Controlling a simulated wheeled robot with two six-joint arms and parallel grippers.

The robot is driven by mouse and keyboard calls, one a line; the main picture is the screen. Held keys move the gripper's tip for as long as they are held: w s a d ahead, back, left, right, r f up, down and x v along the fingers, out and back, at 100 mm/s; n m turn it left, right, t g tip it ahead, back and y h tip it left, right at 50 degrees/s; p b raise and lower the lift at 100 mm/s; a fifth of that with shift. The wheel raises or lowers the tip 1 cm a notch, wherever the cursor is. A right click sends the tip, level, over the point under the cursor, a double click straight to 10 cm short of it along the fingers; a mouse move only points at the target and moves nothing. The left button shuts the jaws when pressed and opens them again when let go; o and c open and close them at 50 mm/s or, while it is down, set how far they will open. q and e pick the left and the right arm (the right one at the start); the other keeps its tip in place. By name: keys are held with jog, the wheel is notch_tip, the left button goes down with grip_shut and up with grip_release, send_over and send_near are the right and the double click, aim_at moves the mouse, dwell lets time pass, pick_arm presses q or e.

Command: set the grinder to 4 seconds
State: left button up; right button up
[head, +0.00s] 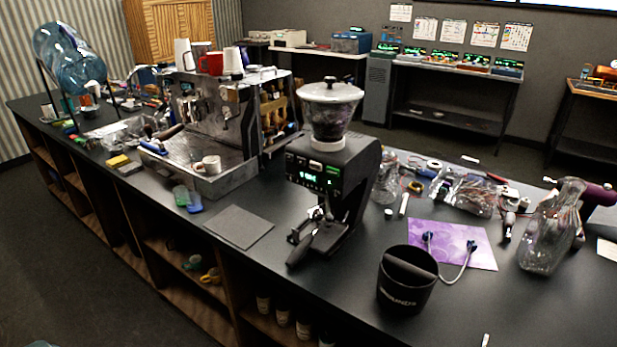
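The grinder (340,160) stands upright on the black counter, right of centre in the head view. It is black, with a clear hopper (331,108) under a white lid on top. Its front panel (316,172) shows small green lit digits and pale buttons, too small to read. A portafilter fork and tray (318,240) stick out at its lower front. Neither of my grippers is in view, and nothing touches the grinder.
A black knock box (406,280) stands right of the grinder, near a purple sheet (455,243) and a glass jug (550,228). A dark mat (238,227) lies to the left, before the espresso machine (212,125). Loose tools and parts clutter the counter behind.

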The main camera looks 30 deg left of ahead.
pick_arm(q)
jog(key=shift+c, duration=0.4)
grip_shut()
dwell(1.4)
